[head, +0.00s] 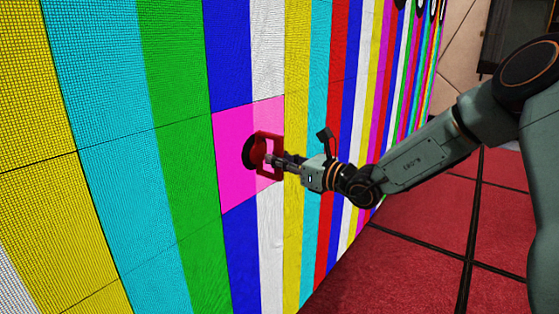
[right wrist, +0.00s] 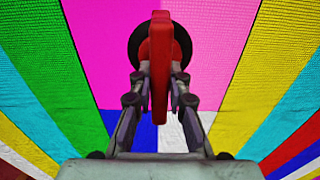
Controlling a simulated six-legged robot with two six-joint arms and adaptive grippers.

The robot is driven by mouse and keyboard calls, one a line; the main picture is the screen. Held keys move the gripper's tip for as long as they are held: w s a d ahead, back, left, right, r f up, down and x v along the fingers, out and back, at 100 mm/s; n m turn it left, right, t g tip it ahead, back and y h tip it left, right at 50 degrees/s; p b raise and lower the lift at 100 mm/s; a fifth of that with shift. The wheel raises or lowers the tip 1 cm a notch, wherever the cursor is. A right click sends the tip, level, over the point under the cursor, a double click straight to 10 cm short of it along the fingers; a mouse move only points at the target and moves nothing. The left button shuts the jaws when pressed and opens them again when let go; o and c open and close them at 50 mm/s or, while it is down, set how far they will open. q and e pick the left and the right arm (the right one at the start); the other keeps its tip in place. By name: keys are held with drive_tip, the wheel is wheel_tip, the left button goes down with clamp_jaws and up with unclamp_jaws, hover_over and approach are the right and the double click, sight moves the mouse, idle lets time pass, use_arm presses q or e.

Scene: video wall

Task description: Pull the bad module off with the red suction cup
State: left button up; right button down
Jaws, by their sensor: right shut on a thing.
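The bad module (head: 234,188) shows as a magenta and pink panel in the striped video wall, level with its neighbours as far as I can tell. It also fills the upper middle of the right wrist view (right wrist: 110,55). The red suction cup (head: 268,137) has a red handle and a black round pad, and the pad is against the module's face. My right gripper (head: 270,160) is shut on the red handle, which stands between its fingers in the right wrist view (right wrist: 160,85). Part of the pad is hidden behind the handle. My left gripper is not in view.
The video wall (head: 180,160) runs from the left into the distance with coloured vertical stripes and thin seams between modules. The red tiled floor (head: 430,230) at the right is clear. A dark object (head: 508,45) stands at the far back right.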

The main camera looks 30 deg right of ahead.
drive_tip(key=shift+s+d+r+p, duration=0.1)
drive_tip(key=shift+s+d+p, duration=0.2)
drive_tip(key=shift+s+p, duration=0.35)
idle(1.0)
drive_tip(key=p+v, duration=0.6)
drive_tip(key=p, duration=0.2)
drive_tip(key=shift+s+d, duration=0.15)
drive_tip(key=shift+s, duration=0.15)
idle(1.3)
idle(0.5)
